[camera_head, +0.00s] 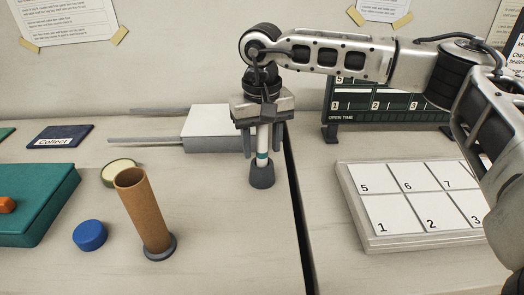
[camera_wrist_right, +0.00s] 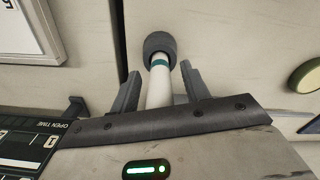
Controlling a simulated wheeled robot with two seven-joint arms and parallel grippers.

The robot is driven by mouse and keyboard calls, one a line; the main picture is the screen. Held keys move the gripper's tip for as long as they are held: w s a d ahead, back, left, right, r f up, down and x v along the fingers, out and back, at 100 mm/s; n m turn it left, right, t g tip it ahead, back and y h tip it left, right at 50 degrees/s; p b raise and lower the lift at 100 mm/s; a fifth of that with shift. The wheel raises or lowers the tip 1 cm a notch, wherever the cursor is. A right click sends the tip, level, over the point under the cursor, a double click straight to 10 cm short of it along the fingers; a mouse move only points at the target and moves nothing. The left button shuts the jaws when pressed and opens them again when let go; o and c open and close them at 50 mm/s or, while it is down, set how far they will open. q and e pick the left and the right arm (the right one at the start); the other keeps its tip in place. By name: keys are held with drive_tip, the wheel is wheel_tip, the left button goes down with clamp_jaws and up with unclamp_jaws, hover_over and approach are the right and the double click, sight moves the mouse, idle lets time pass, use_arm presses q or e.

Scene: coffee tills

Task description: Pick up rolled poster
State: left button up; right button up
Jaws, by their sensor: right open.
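The rolled poster (camera_head: 262,146) is a slim white roll with a green band, standing upright in a dark round base (camera_head: 262,175). My right gripper (camera_head: 263,148) points down over it, with its open fingers on either side of the roll. In the right wrist view the roll (camera_wrist_right: 159,88) lies between the two fingers (camera_wrist_right: 160,85), with gaps at both sides. Its upper end is hidden by the gripper body. My left gripper is not in view.
A brown cardboard tube (camera_head: 145,212) stands at front left, near a blue lid (camera_head: 90,235) and a teal box (camera_head: 38,205). A grey-white box (camera_head: 210,128) with rods is behind left. A numbered board (camera_head: 400,240) lies at right. A dark seam runs just right of the poster.

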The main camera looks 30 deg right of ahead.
drive_tip(key=shift+c, duration=0.4)
clamp_jaws()
